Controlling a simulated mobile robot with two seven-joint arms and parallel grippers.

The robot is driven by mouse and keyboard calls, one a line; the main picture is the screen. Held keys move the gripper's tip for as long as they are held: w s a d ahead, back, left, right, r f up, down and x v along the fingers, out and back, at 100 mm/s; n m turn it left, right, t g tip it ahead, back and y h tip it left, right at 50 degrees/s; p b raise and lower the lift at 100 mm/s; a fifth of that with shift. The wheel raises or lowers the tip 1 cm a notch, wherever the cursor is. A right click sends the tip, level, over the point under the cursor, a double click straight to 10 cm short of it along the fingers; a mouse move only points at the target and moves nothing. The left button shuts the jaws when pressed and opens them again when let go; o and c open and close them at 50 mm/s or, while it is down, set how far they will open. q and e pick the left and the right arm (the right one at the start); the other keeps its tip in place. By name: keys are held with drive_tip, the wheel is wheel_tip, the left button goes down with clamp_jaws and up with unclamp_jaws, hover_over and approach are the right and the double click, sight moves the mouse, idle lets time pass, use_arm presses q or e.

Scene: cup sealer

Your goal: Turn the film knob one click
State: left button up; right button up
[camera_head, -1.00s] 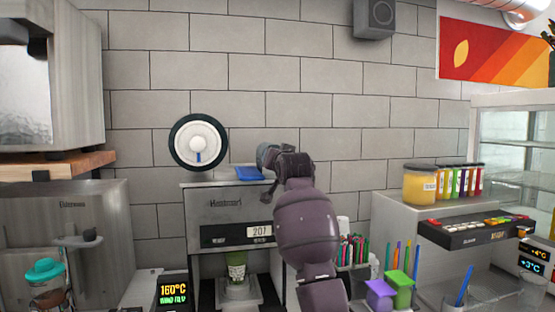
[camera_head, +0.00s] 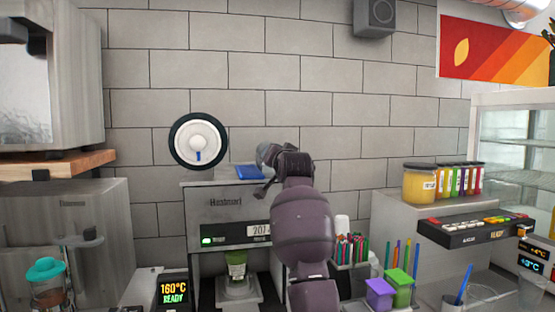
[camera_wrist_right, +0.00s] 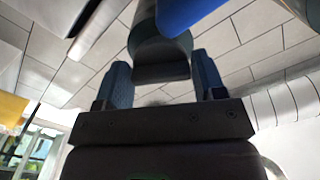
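The cup sealer (camera_head: 228,208) stands on the counter left of centre in the head view, with a patterned cup (camera_head: 237,264) in its bay. My right gripper (camera_head: 265,178) is at the top right of the sealer, beside a grey rounded part (camera_head: 265,154) that looks like the film knob. In the right wrist view, a dark cylinder end (camera_wrist_right: 160,62) lies between the two fingers of my right gripper (camera_wrist_right: 162,88). The fingers stand apart on either side of it. I cannot tell whether both touch it. My left gripper is not in view.
A blue piece (camera_head: 249,172) lies on the sealer's top. A white disc with a black rim (camera_head: 199,141) stands behind it. Pens (camera_head: 352,249), purple (camera_head: 380,293) and green (camera_head: 399,284) boxes stand to the right.

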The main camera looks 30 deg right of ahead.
drive_tip(key=o, duration=0.3)
drive_tip(key=shift+o, duration=0.2)
use_arm(q)
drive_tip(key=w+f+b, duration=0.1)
drive_tip(key=b, duration=0.1)
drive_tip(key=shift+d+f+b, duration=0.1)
drive_tip(key=shift+b, duration=0.2)
use_arm(e)
drive_tip(key=v, duration=1.1)
drive_tip(key=shift+w, duration=0.15)
drive_tip(key=shift+f, duration=0.1)
